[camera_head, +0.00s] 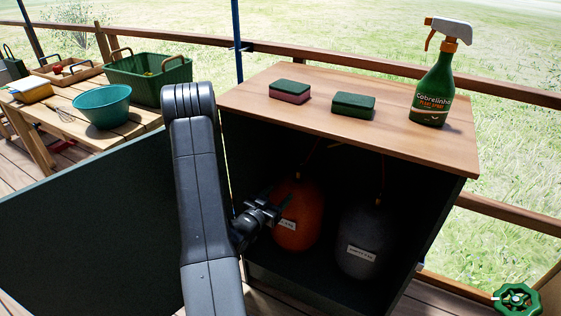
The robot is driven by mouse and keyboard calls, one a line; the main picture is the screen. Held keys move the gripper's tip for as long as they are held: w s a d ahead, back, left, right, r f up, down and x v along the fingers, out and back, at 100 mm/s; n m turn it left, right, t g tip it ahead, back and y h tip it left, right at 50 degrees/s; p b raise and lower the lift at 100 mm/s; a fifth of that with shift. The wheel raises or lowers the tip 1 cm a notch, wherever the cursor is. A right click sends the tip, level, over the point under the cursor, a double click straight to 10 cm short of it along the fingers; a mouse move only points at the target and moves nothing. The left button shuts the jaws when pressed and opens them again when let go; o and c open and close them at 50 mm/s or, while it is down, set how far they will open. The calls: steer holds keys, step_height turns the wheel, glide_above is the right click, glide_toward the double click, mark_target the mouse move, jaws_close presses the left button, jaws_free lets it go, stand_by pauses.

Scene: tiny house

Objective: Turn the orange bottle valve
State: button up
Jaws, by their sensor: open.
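The orange bottle (301,228) stands inside the open dark cabinet, left of a grey bottle (362,243). A red hose runs up from its top. Its valve is in shadow and I cannot make it out clearly. My gripper (284,203) is open and empty. It reaches in from the left at the cabinet's opening and overlaps the upper left part of the orange bottle in the picture. I cannot tell whether it touches the bottle. My arm hides the cabinet's left side.
The dark door (90,225) stands open at the left. On the wooden cabinet top (310,100) are two sponges (290,91) (353,105) and a green spray bottle (434,90). A table with a teal bowl (102,105) stands at the back left. A green handwheel (517,299) is at the lower right.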

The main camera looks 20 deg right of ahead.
mark_target(296, 170)
steer(key=x, duration=0.4)
steer(key=r+x, duration=0.1)
steer(key=x, duration=0.4)
steer(key=b+x, duration=0.1)
steer(key=x, duration=0.4)
steer(key=shift+w+a+r, duration=0.15)
steer(key=shift+w+a, duration=0.15)
